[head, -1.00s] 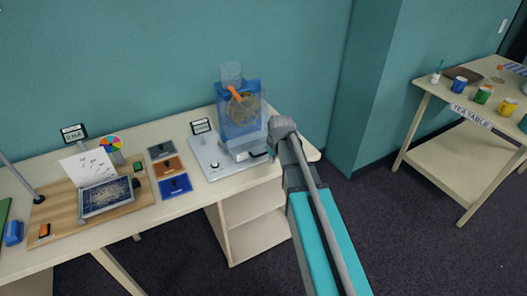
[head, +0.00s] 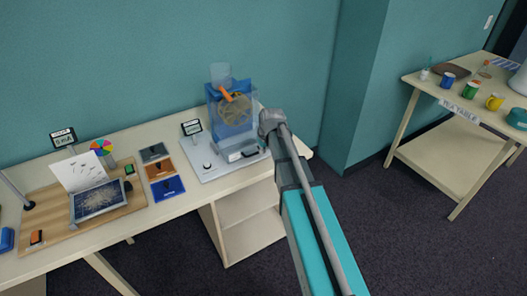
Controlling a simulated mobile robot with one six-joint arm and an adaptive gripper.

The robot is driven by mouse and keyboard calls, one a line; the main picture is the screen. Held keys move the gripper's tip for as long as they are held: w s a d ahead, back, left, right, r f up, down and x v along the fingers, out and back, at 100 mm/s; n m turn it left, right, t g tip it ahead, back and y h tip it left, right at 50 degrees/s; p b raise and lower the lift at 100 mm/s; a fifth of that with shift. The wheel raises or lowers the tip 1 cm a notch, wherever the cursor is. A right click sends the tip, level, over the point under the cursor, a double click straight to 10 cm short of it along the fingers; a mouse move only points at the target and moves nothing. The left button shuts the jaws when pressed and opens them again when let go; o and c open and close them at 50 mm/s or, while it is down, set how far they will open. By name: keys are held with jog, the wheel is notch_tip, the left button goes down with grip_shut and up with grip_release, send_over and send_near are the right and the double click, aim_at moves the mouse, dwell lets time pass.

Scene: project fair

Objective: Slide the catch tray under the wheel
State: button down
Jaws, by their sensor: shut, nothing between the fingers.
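The wheel (head: 236,110) is a tan disc inside a clear blue housing (head: 217,120), with an orange piece above it. The housing stands on a pale grey base board at the right end of the long table. A pale tray with a dark handle (head: 246,153), apparently the catch tray, sits low at the front of the housing. I cannot tell how far under the wheel it reaches. My gripper (head: 264,149) is small and dark here, mostly hidden by my arm, close to the tray's right side. It is shut and empty; contact with the tray is unclear.
A small sign (head: 191,127) and a dark knob (head: 207,167) are on the base board's left. Orange, grey and blue plates (head: 167,187) lie farther left, beside a wooden board (head: 128,207) with a panel. The tea table (head: 425,85) stands at right, across open floor.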

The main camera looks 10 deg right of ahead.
aim_at(249, 148)
jog(key=shift+b+x, duration=4.05)
jog(key=shift+x, duration=0.4)
jog(key=shift+w+a, duration=0.3)
jog(key=shift+w, duration=0.65)
jog(key=shift+w+a, duration=0.3)
jog(key=shift+w, duration=0.65)
jog(key=shift+w, duration=0.1)
jog(key=w, duration=0.1)
jog(key=w+a, duration=0.1)
jog(key=w, duration=0.3)
jog(key=shift+w+a, duration=0.1)
jog(key=shift+a, duration=0.3)
